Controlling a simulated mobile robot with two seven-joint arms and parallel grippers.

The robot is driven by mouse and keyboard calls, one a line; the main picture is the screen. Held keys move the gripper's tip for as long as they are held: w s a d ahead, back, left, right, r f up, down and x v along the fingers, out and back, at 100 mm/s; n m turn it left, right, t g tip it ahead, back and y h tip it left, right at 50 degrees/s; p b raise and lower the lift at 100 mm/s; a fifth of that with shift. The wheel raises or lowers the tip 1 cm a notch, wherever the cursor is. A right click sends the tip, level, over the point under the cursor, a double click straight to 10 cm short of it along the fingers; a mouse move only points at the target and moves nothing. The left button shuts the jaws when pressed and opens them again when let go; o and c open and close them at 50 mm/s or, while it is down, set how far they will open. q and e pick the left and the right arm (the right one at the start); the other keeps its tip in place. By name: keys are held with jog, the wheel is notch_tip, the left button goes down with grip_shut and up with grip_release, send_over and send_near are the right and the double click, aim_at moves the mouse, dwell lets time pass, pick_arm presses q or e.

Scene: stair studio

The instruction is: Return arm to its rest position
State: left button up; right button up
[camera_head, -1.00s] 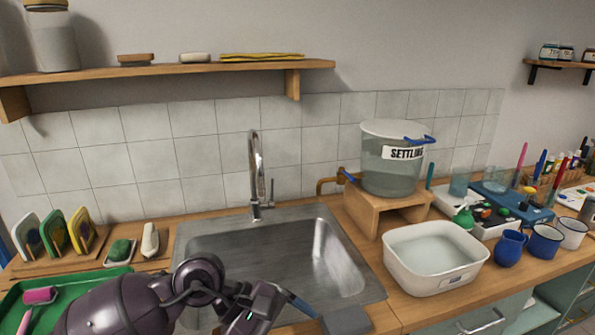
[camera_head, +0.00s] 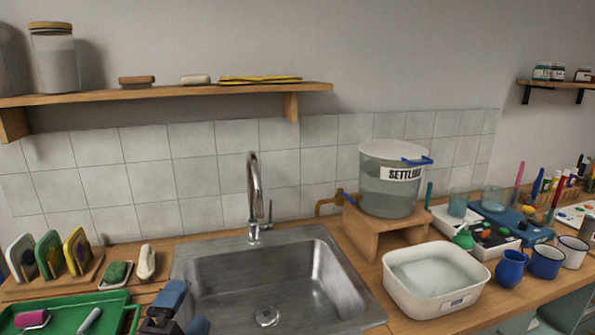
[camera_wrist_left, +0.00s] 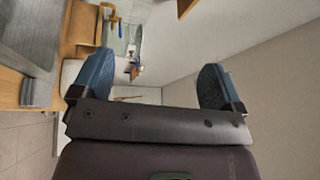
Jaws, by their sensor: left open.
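My left gripper (camera_head: 180,308) shows at the bottom edge of the head view, in front of the sink's left side, with only its blue fingertips and a dark part in sight. In the left wrist view its two blue fingers (camera_wrist_left: 154,84) stand wide apart with nothing between them. It touches nothing that I can see. Most of my left arm is out of the head view. My right gripper is not in view.
The steel sink (camera_head: 215,268) is empty. A green tray (camera_head: 72,318) lies left of the gripper. A white basin (camera_head: 433,304) of water, a lidded SETTLING bucket (camera_head: 388,205) on a wooden stand (camera_head: 368,235) and blue mugs (camera_head: 546,262) stand to the right.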

pick_arm(q)
jog(key=s+a+f+n+g+y, duration=0.3)
jog(key=s+a+f+n+g, duration=0.1)
jog(key=f+n, duration=0.2)
jog(key=s+a+f+n+g+y, duration=0.3)
jog(key=s+a+f+n+g, duration=0.1)
jog(key=a+f+n, duration=0.15)
jog(key=s+f+n+g+h, duration=0.2)
jog(key=s+f+n+g, duration=0.55)
jog(key=s, duration=0.75)
jog(key=w+f+m+t, duration=0.2)
jog(key=w+f+t, duration=0.5)
jog(key=f, duration=0.4)
jog(key=shift+w+a+f+h, duration=0.2)
jog(key=shift+w+f+h, duration=0.1)
jog(key=shift+w+f, duration=0.05)
